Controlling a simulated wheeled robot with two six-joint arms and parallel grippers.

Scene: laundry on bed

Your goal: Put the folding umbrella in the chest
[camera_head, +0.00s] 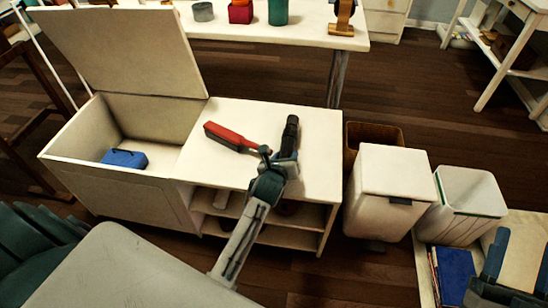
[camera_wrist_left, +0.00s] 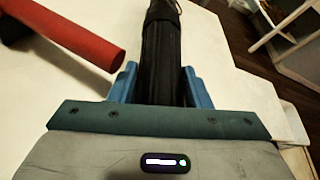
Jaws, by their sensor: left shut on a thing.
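The black folding umbrella (camera_head: 291,133) lies on the white cabinet top, pointing away from me. My left gripper (camera_head: 284,160) is shut on its near end.
A red cylindrical-handled item (camera_head: 230,136) lies just left of the umbrella on the cabinet top (camera_head: 210,165). A table (camera_head: 300,28) is behind.

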